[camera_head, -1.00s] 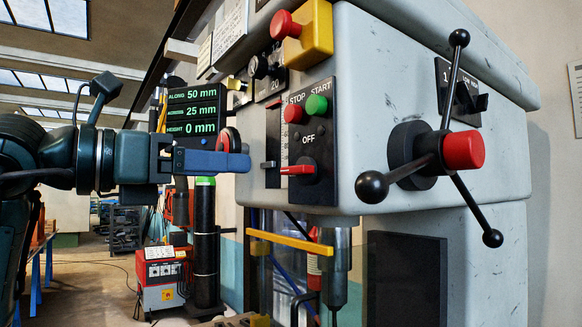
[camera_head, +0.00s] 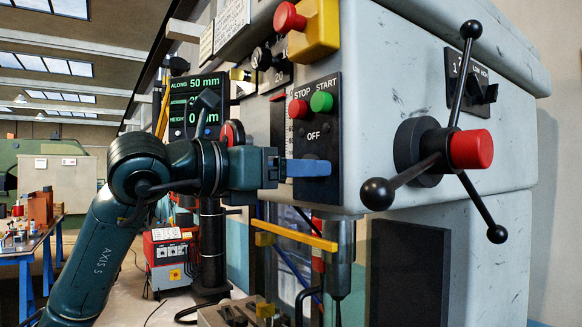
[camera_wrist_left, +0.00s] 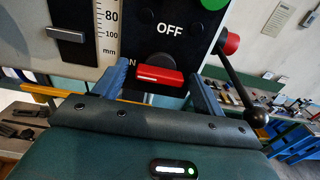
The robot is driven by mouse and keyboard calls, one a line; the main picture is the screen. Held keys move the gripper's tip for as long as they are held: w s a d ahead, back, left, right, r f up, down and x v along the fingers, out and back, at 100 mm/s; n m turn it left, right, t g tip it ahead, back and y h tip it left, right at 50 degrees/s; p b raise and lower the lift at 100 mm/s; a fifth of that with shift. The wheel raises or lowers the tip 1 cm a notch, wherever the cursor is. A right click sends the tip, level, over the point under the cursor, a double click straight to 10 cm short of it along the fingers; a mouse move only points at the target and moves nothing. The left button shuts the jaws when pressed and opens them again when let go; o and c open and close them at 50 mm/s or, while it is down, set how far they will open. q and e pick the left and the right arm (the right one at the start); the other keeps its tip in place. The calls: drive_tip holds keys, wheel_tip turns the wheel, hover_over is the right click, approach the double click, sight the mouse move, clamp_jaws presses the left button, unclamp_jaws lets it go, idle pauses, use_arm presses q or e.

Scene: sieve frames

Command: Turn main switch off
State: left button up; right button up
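The main switch is a red handle on a dark round knob, low on the black control panel (camera_head: 331,108), with "OFF" printed above it. In the left wrist view the red handle (camera_wrist_left: 160,76) lies horizontal, reaching left towards a partly hidden label that ends in "N". My left gripper (camera_head: 322,168) is at the panel, its blue fingers hiding the switch in the head view. In the left wrist view the left gripper (camera_wrist_left: 160,73) is open, with one finger on each side of the handle and gaps showing. My right gripper is in neither view.
Above the switch are a red STOP button (camera_head: 298,109) and a green START button (camera_head: 321,102). A yellow box with a red button (camera_head: 289,17) sits higher. A three-armed lever with a red hub (camera_head: 470,149) sticks out to the right. A yellow bar (camera_head: 296,235) runs below.

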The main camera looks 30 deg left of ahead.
use_arm(q)
drive_tip(key=c, duration=0.9)
drive_tip(key=shift+m, duration=0.3)
drive_tip(key=shift+m+p, duration=0.6)
drive_tip(key=shift+m, duration=8.1)
drive_tip(key=o, duration=1)
